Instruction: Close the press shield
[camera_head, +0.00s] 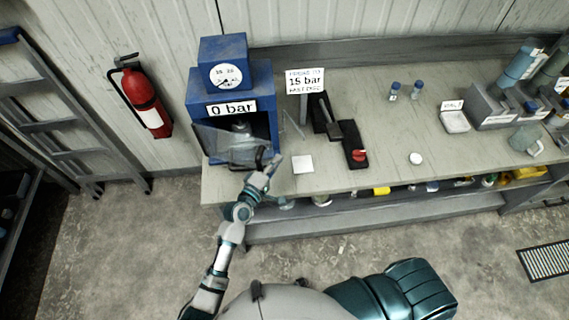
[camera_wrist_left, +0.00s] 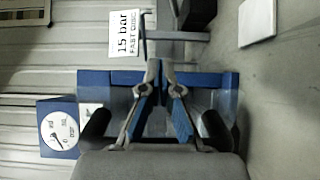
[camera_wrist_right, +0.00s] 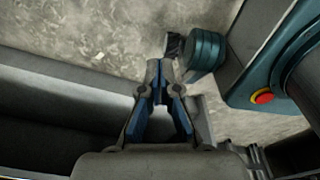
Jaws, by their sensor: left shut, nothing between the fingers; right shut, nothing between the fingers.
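The blue press (camera_head: 238,51) stands at the left end of the bench, with a gauge and a "0 bar" sign. Its clear shield (camera_head: 218,146) slants across the front opening and seems partly open, its near edge out over the bench. A dark handle (camera_head: 261,157) shows at that edge. My left gripper (camera_head: 276,160) is shut and empty, just right of the handle; I cannot tell whether they touch. The left wrist view shows its closed tips (camera_wrist_left: 160,65) before the blue press frame (camera_wrist_left: 94,80). My right gripper (camera_wrist_right: 162,66) is shut and empty, low near the bench side.
A white square (camera_head: 302,164) lies on the bench right of my left gripper. A fire extinguisher (camera_head: 145,100) hangs left of the press.

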